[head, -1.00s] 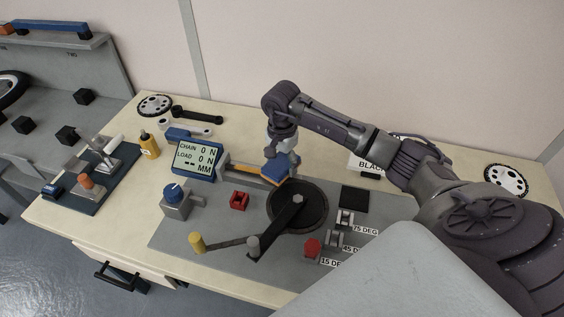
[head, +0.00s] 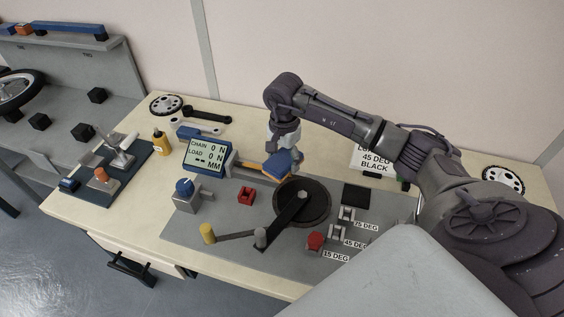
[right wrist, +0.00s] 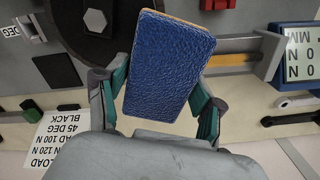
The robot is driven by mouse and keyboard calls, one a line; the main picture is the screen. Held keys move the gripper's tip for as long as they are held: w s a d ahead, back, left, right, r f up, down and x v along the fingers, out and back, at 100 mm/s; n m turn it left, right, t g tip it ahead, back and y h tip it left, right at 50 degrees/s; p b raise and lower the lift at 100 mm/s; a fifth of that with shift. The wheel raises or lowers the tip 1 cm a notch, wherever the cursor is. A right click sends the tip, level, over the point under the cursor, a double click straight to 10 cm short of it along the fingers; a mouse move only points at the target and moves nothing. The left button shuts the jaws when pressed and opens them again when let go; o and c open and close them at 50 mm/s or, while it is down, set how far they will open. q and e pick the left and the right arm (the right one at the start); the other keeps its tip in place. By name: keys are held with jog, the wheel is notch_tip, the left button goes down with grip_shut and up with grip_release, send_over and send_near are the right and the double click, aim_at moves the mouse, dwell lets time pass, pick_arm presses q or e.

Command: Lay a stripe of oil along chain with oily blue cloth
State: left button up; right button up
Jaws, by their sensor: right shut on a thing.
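The blue cloth (head: 283,164) is a pad with an orange-yellow underside, held in my right gripper (head: 284,152) just behind the large black disc (head: 316,211). In the right wrist view the blue pad (right wrist: 168,65) fills the middle, between the two fingers. A thin orange-yellow strip (head: 249,170) runs from the readout toward the disc, and its end meets the cloth in the picture. It also shows in the right wrist view (right wrist: 230,60). I cannot make out chain links on it. Whether the cloth touches the strip I cannot tell. My left gripper is out of view.
A readout (head: 206,156) shows CHAIN 0 N. On the grey plate (head: 205,255) stand a blue-knobbed box (head: 187,197), a red block (head: 246,196) and a crank arm with a yellow handle (head: 208,234). A yellow bottle (head: 161,142) and a dark tool tray (head: 125,175) are left.

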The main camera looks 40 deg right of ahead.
jog(key=shift+r+p, duration=0.65)
jog(key=shift+r, duration=0.9)
